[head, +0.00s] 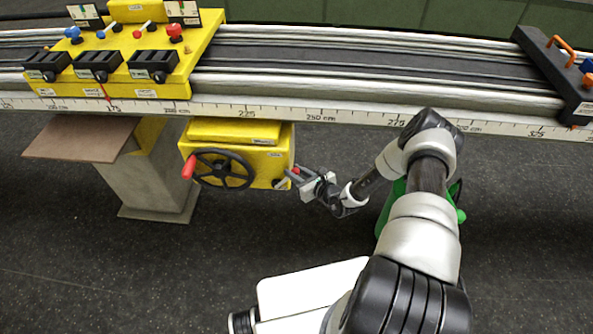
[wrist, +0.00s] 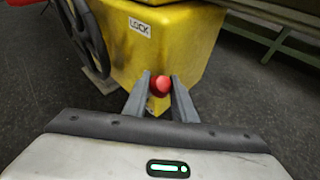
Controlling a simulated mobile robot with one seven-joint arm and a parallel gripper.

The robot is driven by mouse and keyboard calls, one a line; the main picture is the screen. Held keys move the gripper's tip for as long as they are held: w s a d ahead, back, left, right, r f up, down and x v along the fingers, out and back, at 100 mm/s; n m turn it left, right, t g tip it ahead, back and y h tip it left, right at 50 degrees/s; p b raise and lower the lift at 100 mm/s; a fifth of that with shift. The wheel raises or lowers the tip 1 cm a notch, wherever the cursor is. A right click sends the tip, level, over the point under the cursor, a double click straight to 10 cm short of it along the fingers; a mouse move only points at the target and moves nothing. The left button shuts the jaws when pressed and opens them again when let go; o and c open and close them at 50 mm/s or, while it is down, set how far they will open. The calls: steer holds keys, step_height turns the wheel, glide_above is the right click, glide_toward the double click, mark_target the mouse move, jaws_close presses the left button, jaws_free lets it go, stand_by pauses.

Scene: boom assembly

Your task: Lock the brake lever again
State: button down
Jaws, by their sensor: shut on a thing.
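The brake lever's red knob (wrist: 160,85) sits between my two fingertips in the wrist view. My gripper (wrist: 161,80) is shut on it. In the head view my gripper (head: 294,177) reaches the right side of the yellow brake box (head: 270,165), and the red knob (head: 296,170) shows small at the fingers. The yellow box (wrist: 180,45) fills the top middle of the wrist view, with a white LOCK label (wrist: 139,27) to the upper left of the knob. The lever's shaft is mostly hidden by the fingers, so its exact angle cannot be told.
A black handwheel (head: 224,170) with a red handle (head: 189,167) is on the box's front. The ruled rail (head: 330,113) runs above the box. A yellow control carriage (head: 120,50) rides on the rail at left. A grey post (head: 155,180) stands left of the box. The floor in front is clear.

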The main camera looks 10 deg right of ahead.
steer(key=shift+s+f, duration=0.1)
steer(key=c, duration=1.5)
jaws_free()
steer(key=shift+o, duration=0.2)
steer(key=p+v, duration=0.2)
steer(key=v, duration=1.5)
steer(key=shift+s, duration=0.1)
